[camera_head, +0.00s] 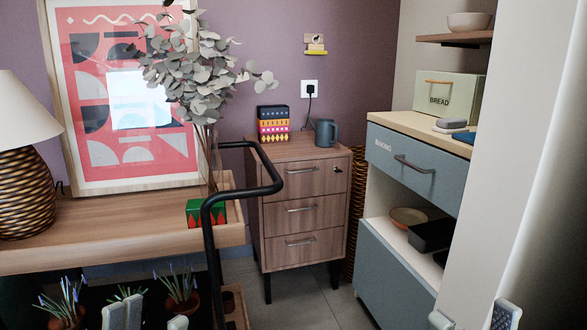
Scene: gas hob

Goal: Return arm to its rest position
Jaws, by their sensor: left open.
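My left gripper (150,318) shows only by its grey fingertips at the bottom edge, left of centre. They stand apart with nothing between them, in front of the plants under the wooden top. My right gripper (473,318) shows its grey fingertips at the bottom right, also apart and empty. Both arms behind the fingertips are out of view. No gas hob is in view.
A wooden-topped cart (110,235) with a black handle (268,165) stands at the left, bearing a lamp (25,160). Potted plants (182,290) sit below. A drawer cabinet (303,205) stands behind. A blue kitchen unit (395,275) and pale wall (530,150) are right.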

